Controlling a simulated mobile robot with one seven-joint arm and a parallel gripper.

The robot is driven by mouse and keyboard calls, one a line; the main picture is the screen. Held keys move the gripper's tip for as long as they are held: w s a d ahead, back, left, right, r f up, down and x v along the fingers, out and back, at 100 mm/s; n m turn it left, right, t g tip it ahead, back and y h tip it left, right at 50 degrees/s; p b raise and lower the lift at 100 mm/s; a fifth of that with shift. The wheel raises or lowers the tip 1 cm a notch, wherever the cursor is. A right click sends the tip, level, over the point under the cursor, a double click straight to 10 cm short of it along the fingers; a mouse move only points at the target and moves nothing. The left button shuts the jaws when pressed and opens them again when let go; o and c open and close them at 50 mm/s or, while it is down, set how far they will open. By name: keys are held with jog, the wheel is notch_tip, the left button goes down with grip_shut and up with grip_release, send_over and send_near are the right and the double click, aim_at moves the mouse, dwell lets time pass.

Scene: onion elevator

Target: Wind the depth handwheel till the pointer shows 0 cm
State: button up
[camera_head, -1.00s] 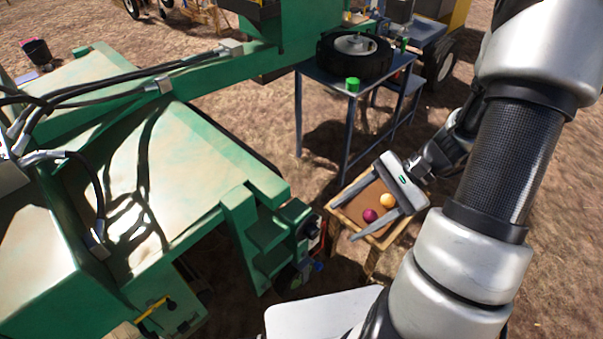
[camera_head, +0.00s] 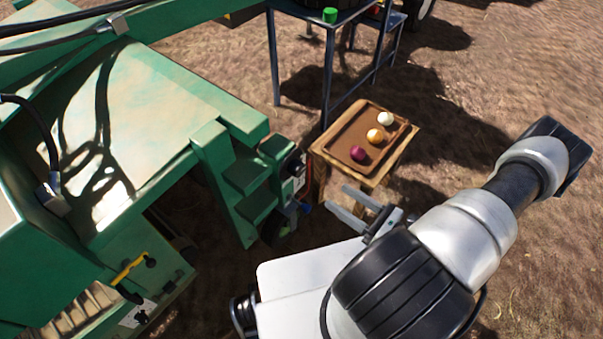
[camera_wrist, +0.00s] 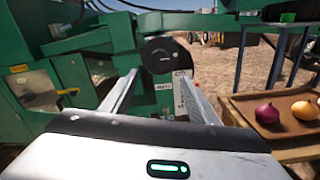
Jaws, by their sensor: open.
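A dark round disc, which looks like the depth handwheel (camera_wrist: 160,55), faces me on the green machine in the wrist view, just beyond my fingers. In the head view a dark wheel edge (camera_head: 273,228) shows low at the machine's near corner. A white plate with small marks (camera_wrist: 181,76) sits beside the disc; I cannot make out a pointer or its reading. My gripper (camera_head: 337,198) is open and empty, its fingers pointing at the machine's corner. In the wrist view the fingertips (camera_wrist: 159,77) spread below the disc, apart from it as far as I can tell.
A wooden stand with a tray (camera_head: 334,148) holds a purple, a yellow and a white onion, close beside my gripper. A blue metal table (camera_head: 328,75) with a green cup (camera_head: 330,15) stands behind. A yellow handle (camera_head: 128,268) is on the machine at left. Open ground lies right.

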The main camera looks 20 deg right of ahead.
aim_at(301, 172)
jog(key=b+x, duration=0.1)
jog(key=x, duration=1.3)
jog(key=shift+w+a+b, duration=0.15)
jog(key=shift+w+b, duration=0.1)
jog(key=shift+b, duration=0.15)
jog(key=c, duration=1)
jog(key=shift+c, duration=0.2)
